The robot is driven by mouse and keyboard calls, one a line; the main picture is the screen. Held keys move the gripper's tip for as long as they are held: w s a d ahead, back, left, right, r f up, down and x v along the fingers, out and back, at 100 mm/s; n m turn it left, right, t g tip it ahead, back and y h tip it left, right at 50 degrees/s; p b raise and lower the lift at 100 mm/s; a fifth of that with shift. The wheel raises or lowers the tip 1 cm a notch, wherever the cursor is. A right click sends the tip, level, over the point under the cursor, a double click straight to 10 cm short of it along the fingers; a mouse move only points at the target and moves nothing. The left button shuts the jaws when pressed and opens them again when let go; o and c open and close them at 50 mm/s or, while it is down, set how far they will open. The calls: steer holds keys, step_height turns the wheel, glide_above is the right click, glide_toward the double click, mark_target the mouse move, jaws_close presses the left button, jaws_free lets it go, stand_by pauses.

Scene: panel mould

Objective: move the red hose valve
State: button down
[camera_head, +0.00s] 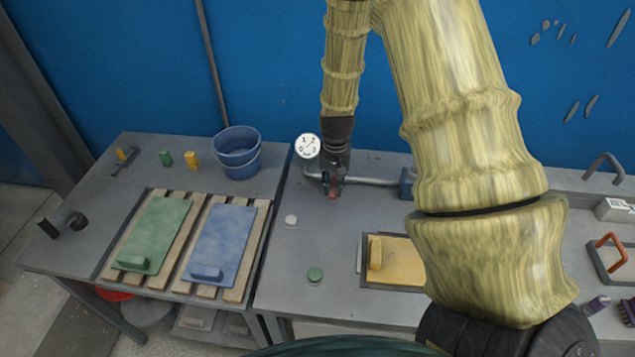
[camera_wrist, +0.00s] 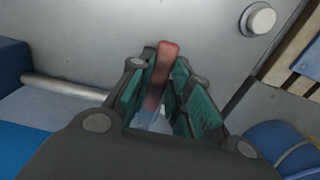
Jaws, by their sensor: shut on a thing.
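The red hose valve (camera_wrist: 168,60) is a red lever that sticks up between the fingers in the wrist view. My gripper (camera_wrist: 168,90) has its green-padded fingers on both sides of the lever and is shut on it. In the head view my gripper (camera_head: 332,186) is at the pipe below the round gauge (camera_head: 307,146), and only a bit of red shows there. The grey pipe (camera_head: 370,181) runs right from the valve to a blue block (camera_head: 408,183). The valve's body is mostly hidden by my gripper.
A blue bucket (camera_head: 237,152) stands left of the valve. Green (camera_head: 155,232) and blue (camera_head: 222,240) panels lie on wooden slats. A yellow panel (camera_head: 405,262) lies in a frame at the front. A white button (camera_head: 291,221) and a green button (camera_head: 315,275) are on the table, with bare surface around them.

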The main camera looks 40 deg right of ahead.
mark_target(333, 187)
steer(key=shift+w+r, duration=0.1)
steer(key=shift+w, duration=0.1)
stand_by(0.3)
steer(key=c, duration=1.3)
jaws_free()
step_height(333, 187, up, 12)
steer(key=shift+f, duration=0.1)
steer(key=shift+s, duration=0.15)
